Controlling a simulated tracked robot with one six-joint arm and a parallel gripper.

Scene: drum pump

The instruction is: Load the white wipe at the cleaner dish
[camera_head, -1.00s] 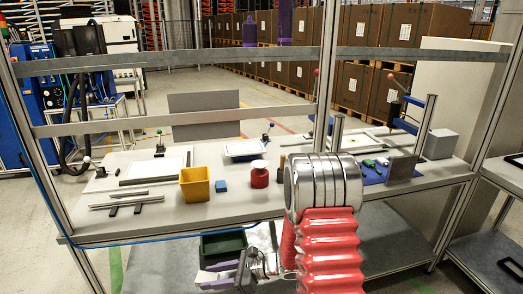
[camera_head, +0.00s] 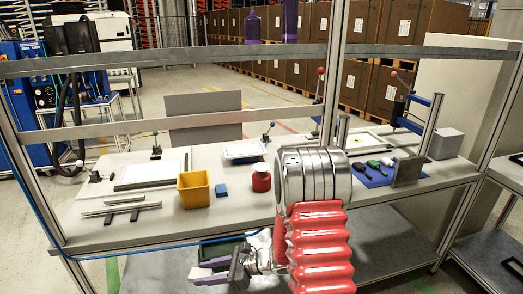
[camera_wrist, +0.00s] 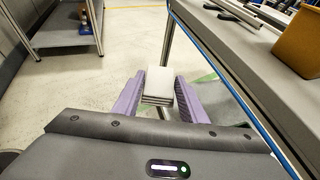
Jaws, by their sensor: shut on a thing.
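The white wipe (camera_wrist: 157,85) is a folded, layered pale pad between the purple fingers of my gripper (camera_wrist: 158,97). My gripper is shut on it. In the head view my gripper (camera_head: 208,273) is low at the bottom, below the tabletop and in front of the bench, with the wipe (camera_head: 199,273) showing pale at its tip. The likely cleaner dish is a red can with a pale top (camera_head: 261,179), upright on the bench behind and above my gripper. It is not in the wrist view.
The bench (camera_head: 150,228) has a yellow bin (camera_head: 194,189), a blue block (camera_head: 220,190) and metal bars (camera_head: 121,207) near its front. A blue cable (camera_head: 160,243) runs along the front edge. Frame posts and rails cross the bench. A dark green tray (camera_head: 221,249) is on the lower shelf.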

